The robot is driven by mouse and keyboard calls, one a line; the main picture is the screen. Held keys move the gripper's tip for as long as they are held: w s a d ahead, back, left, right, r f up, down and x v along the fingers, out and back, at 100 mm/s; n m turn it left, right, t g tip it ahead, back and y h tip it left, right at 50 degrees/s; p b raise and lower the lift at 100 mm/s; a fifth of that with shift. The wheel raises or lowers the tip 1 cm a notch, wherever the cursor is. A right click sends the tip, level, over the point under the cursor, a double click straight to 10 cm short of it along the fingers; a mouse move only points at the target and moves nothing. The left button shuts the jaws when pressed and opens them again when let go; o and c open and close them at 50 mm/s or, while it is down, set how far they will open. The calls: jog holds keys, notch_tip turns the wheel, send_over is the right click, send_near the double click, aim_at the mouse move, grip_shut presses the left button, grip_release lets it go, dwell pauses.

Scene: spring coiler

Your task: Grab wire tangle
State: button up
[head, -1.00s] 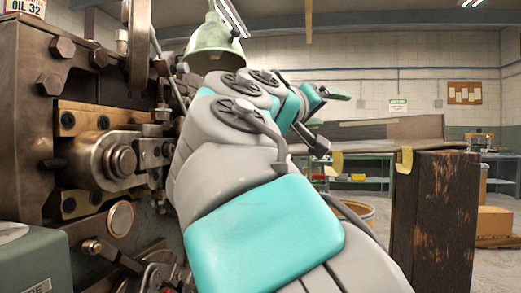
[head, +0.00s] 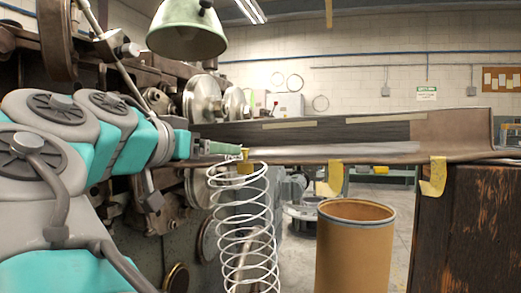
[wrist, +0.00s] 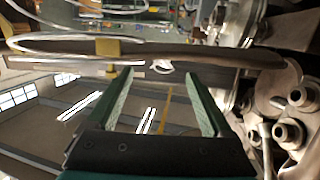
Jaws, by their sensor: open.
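The wire tangle (head: 240,225) is a long loose coil of pale wire hanging down in the head view. Its top loops lie at the near left end of a long trough, by a strip of yellow tape. My gripper (head: 225,149) is at that end, just above the top loops, pointing right. In the wrist view my gripper (wrist: 162,76) is open, with nothing between its two green fingers. Loops of the wire tangle (wrist: 55,47) show at the upper left there, beyond the fingertips. The head view does not show clearly whether the gripper touches the wire.
The brown-lined trough (head: 465,135) runs to the right, with yellow tape (head: 433,177) on its edge. A cardboard drum (head: 355,245) stands below it. A dark worn wooden post (head: 460,235) is at the right. The machine and a green lamp (head: 187,32) are close at the left.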

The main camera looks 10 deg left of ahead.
jog(key=shift+w+d+f, duration=0.15)
jog(key=shift+w+d, duration=0.05)
jog(key=shift+w, duration=0.45)
jog(key=p+x, duration=0.1)
jog(key=x, duration=0.5)
jog(key=shift+w, duration=0.3)
jog(key=shift+c, duration=0.2)
grip_shut()
